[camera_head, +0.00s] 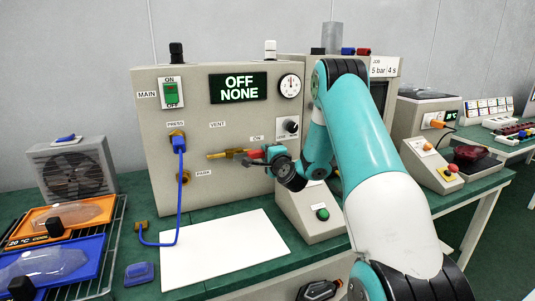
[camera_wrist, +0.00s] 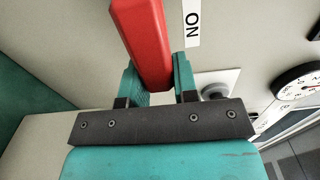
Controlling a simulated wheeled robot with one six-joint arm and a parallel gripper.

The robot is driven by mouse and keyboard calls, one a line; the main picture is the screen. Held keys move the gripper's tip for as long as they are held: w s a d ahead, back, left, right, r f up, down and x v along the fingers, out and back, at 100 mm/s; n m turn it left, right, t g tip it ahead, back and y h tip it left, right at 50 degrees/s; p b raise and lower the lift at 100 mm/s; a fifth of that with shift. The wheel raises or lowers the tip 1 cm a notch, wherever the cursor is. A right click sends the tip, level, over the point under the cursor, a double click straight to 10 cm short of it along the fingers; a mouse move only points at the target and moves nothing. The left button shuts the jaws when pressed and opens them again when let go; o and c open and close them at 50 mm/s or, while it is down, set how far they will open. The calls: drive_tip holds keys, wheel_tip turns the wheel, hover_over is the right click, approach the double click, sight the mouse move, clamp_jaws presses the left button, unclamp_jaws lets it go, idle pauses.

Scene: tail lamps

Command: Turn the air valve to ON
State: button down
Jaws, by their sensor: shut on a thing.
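The air valve's red handle (camera_head: 256,154) sits at the right end of a brass pipe fitting (camera_head: 228,154) on the front of the beige panel. In the head view the handle lies roughly level, below a small ON label (camera_head: 257,138). In the wrist view the red handle (camera_wrist: 143,40) runs between my fingers, with the ON label (camera_wrist: 192,22) to its right. My gripper (camera_wrist: 150,82) is shut on the handle; in the head view my gripper (camera_head: 272,153) partly hides the handle's right part.
The panel's display (camera_head: 238,88) reads OFF NONE, beside a round gauge (camera_head: 290,86). A green MAIN switch (camera_head: 171,94) is at upper left. A blue hose (camera_head: 179,195) hangs from the PRESS port. A white sheet (camera_head: 225,248) lies on the green bench below.

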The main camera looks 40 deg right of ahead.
drive_tip(key=c, duration=0.9)
unclamp_jaws()
drive_tip(key=shift+f, duration=0.1)
drive_tip(key=shift+s, duration=0.1)
drive_tip(key=shift+s+a+f+b, duration=0.2)
drive_tip(key=shift+s+b, duration=0.3)
drive_tip(key=shift+b, duration=0.6)
drive_tip(key=shift+r+b+v, duration=0.2)
drive_tip(key=shift+b+v, duration=6.9)
drive_tip(key=shift+v, duration=1)
